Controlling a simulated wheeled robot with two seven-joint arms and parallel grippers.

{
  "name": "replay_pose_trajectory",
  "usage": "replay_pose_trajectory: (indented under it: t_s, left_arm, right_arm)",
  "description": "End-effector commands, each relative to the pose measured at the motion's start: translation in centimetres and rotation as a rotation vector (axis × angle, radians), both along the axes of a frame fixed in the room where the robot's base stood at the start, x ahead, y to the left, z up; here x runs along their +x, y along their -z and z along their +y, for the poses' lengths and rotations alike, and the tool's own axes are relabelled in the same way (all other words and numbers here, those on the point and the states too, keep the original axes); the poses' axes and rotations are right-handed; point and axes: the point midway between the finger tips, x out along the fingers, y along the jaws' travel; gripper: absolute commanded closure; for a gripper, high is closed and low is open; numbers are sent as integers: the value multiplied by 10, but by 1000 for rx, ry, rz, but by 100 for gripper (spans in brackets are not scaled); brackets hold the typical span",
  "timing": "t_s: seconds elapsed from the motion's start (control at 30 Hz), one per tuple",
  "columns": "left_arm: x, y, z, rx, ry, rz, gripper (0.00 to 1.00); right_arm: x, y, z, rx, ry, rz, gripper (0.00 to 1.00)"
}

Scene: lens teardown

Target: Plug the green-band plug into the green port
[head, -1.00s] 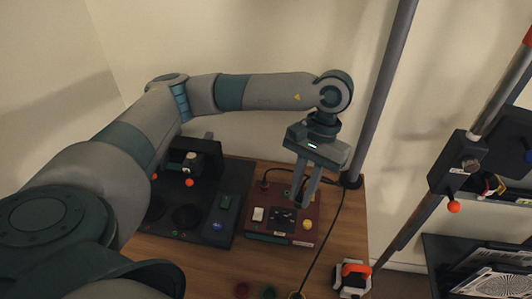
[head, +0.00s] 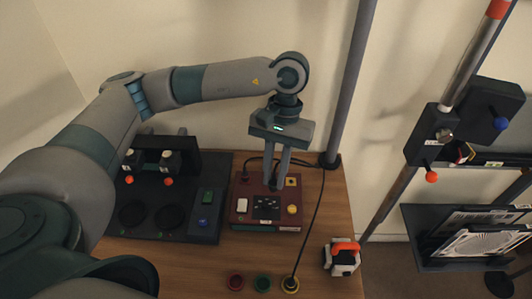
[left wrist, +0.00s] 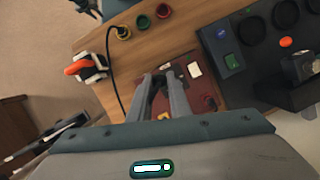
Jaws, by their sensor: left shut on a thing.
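My left gripper (head: 277,187) points down over the back part of a dark red box (head: 240,218). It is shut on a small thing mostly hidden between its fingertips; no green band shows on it. The fingers also show in the left wrist view (left wrist: 157,80). I cannot tell whether the held thing touches the box. A green ring-shaped socket (head: 262,283) stands at the table's front, between a red one (head: 235,282) and a yellow one (head: 290,284). A black cable runs to the yellow one. My right gripper is out of view.
A dark panel (head: 190,236) with knobs and two orange balls stands left of the box. An orange-and-white device (head: 342,256) sits at the table's right edge. The cable (head: 314,215) crosses right of the box. A grey pole (head: 350,90) rises behind.

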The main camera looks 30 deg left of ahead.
Motion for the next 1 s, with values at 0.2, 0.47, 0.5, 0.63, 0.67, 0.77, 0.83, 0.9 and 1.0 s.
replay_pose_trajectory:
  t_s: [0.2,0.47,0.5,0.63,0.67,0.77,0.83,0.9,1.0]
  left_arm:
    - [13,10,1,0,-332,5,100]
    - [36,27,9,1,-872,3,100]
    - [39,29,10,1,-954,4,100]
    - [50,36,18,1,-1211,3,100]
    - [52,37,20,1,-1269,3,100]
    - [60,42,26,1,-1458,2,100]
    - [65,45,32,0,-1585,2,100]
    - [70,48,38,1,-1712,0,100]
    - [77,51,47,1,-1882,1,100]
  right_arm:
    - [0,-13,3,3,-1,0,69]
    - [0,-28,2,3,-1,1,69]
    - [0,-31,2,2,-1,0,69]
    - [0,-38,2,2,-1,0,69]
    - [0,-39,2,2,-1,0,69]
    - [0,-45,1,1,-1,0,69]
    - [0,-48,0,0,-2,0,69]
    - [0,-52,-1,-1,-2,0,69]
    - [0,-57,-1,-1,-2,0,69]
